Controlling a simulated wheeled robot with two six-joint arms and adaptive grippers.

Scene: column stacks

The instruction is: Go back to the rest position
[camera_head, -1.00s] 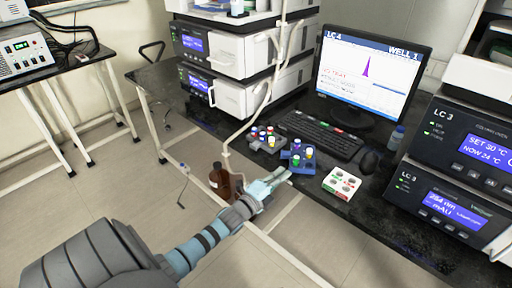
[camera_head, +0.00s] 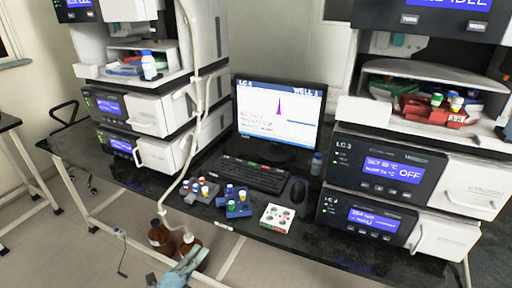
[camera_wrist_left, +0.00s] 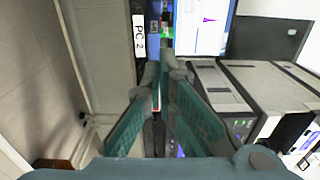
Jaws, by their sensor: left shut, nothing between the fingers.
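My left gripper (camera_head: 182,266) shows at the bottom edge of the head view, in front of the bench edge and by the brown bottles. It is shut and empty. In the left wrist view its teal fingers (camera_wrist_left: 165,72) come together in the middle, with nothing held between them. Most of my left arm is below the head view. My right gripper is not in view.
The black bench holds a blue vial rack (camera_head: 238,210), a grey vial rack (camera_head: 199,192), a white block (camera_head: 277,217), a keyboard (camera_head: 254,174) and a monitor (camera_head: 278,112). Instrument stacks stand on both sides. Brown bottles (camera_head: 160,237) stand below the front edge.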

